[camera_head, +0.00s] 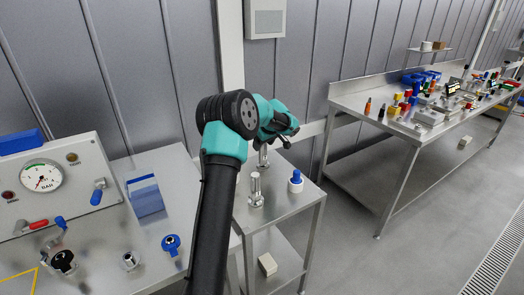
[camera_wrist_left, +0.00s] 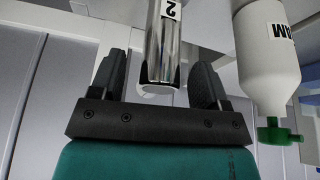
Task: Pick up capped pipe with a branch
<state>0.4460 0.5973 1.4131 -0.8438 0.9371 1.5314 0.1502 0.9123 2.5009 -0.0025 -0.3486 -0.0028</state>
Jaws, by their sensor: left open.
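My left gripper (camera_head: 284,132) is over the back of the small metal table, with its fingers mostly hidden behind its teal body. In the left wrist view the left gripper (camera_wrist_left: 160,82) is open, with its two dark fingers apart on either side of a shiny metal tube (camera_wrist_left: 163,45) marked "2". A gap shows at each side of the tube. In the head view a metal fitting (camera_head: 263,157) stands just below the gripper, and another metal fitting (camera_head: 256,190) stands nearer the front. I cannot tell the cap or branch clearly on either. My right gripper is not in view.
A white bottle with a blue top (camera_head: 295,183) stands on the small table (camera_head: 279,209). A white bottle with a green cap (camera_wrist_left: 268,60) is right of the fingers in the wrist view. A gauge panel (camera_head: 60,185) is at left; a cluttered workbench (camera_head: 350,100) is at right.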

